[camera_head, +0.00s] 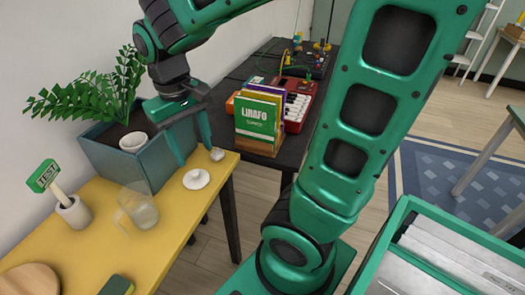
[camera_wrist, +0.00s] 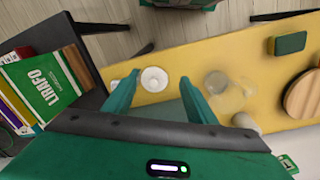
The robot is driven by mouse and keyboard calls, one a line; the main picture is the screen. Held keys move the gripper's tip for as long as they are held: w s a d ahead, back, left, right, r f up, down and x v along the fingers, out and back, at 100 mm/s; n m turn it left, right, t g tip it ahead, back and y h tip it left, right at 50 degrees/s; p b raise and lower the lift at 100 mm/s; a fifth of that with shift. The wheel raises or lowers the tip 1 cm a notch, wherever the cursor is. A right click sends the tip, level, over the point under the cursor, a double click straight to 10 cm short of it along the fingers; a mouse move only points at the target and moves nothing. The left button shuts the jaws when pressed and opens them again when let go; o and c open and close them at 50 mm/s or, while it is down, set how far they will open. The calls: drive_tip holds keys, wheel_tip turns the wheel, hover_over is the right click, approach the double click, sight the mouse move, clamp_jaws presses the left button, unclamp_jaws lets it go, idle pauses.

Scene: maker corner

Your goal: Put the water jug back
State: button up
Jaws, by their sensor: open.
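The water jug (camera_head: 141,208) is clear and see-through and stands upright on the yellow table (camera_head: 92,250). In the wrist view the jug (camera_wrist: 216,84) lies to the right of my fingers and apart from them. My gripper (camera_head: 194,152) is open and empty, pointing down near the table's far end, beside the planter. A round white dish-like piece (camera_head: 196,179) lies on the table near my fingertips. In the wrist view this piece (camera_wrist: 154,79) shows between the fingertips of my gripper (camera_wrist: 159,77); I cannot tell the height gap.
A blue-grey planter (camera_head: 158,160) holds a fern and a white pot (camera_head: 133,142). A TEST sign (camera_head: 45,176) stands in a white holder (camera_head: 74,211). A round wooden board (camera_head: 30,280) and a green block (camera_head: 116,286) lie nearer. A black table (camera_head: 232,88) carries books (camera_head: 258,118).

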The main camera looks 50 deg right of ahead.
drive_tip(key=s+d+f+m+y, duration=0.1)
drive_tip(key=s+d+m, duration=0.4)
drive_tip(key=s+d, duration=0.7)
drive_tip(key=shift+s+d+f, duration=0.2)
drive_tip(key=shift+s+f, duration=0.15)
drive_tip(key=shift+s, duration=0.9)
